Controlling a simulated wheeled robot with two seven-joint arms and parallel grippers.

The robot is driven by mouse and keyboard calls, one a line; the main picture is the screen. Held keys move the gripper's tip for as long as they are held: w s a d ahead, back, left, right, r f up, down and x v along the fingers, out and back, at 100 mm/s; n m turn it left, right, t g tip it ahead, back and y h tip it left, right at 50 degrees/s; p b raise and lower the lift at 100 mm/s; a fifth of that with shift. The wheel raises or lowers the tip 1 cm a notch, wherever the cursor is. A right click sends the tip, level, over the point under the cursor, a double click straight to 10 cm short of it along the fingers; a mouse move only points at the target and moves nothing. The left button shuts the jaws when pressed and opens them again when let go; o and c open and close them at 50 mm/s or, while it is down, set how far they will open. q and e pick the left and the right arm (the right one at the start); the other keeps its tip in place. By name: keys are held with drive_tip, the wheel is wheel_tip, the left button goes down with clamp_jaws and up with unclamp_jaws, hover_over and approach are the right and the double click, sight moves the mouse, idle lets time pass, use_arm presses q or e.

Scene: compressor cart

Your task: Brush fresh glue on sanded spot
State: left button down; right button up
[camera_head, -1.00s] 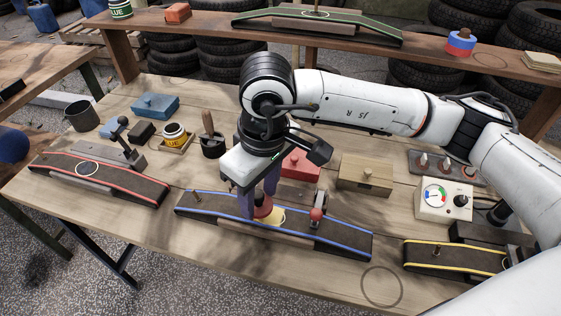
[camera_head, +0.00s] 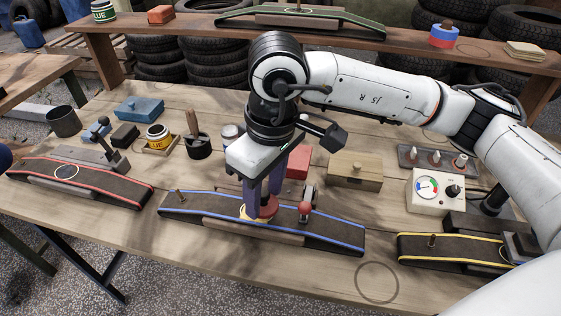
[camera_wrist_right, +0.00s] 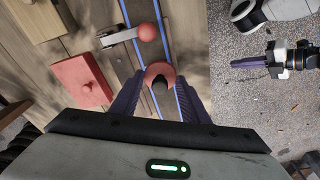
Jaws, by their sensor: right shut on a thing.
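My right gripper (camera_head: 263,205) is shut on a red round tool (camera_head: 268,208) low over the blue-edged belt (camera_head: 335,232). The right wrist view shows this tool (camera_wrist_right: 160,74) between the fingers, with a dark knob. I cannot tell whether it touches the belt. A pale yellow patch (camera_head: 243,212) shows on the belt just left of the fingers, partly hidden. A wooden-handled tool, perhaps the brush (camera_head: 192,122), stands in a dark cup (camera_head: 198,148). My left gripper (camera_wrist_right: 250,62) appears only in the right wrist view; its opening is unclear.
A red-knobbed clamp (camera_head: 305,209) sits on the belt right of my gripper. A red block (camera_head: 298,162), a wooden box (camera_head: 355,171) and a gauge box (camera_head: 435,191) stand behind. Red-edged (camera_head: 85,183) and yellow-edged (camera_head: 455,247) belts flank it. The front bench strip is clear.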

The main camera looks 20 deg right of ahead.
sight(272, 204)
drive_tip(key=shift+s+d+f+b, duration=0.1)
drive_tip(key=shift+s+d+b, duration=0.2)
drive_tip(key=shift+s+d, duration=0.25)
wheel_tip(272, 204, up, 3)
drive_tip(key=shift+d+f+p, duration=0.1)
drive_tip(key=shift+d+p, duration=0.05)
drive_tip(key=shift+p, duration=0.4)
drive_tip(key=shift+w+r+p, duration=0.1)
drive_tip(key=shift+r+p, duration=0.25)
drive_tip(key=shift+r, duration=0.4)
wheel_tip(272, 204, up, 2)
drive_tip(key=shift+r+p, duration=0.1)
drive_tip(key=shift+p, duration=0.4)
use_arm(q)
drive_tip(key=shift+s+a+r+p, duration=0.35)
drive_tip(key=shift+s+a+r, duration=0.3)
drive_tip(key=shift+s+r, duration=0.1)
use_arm(e)
drive_tip(key=shift+r, duration=0.9)
use_arm(q)
drive_tip(key=shift+w, duration=0.1)
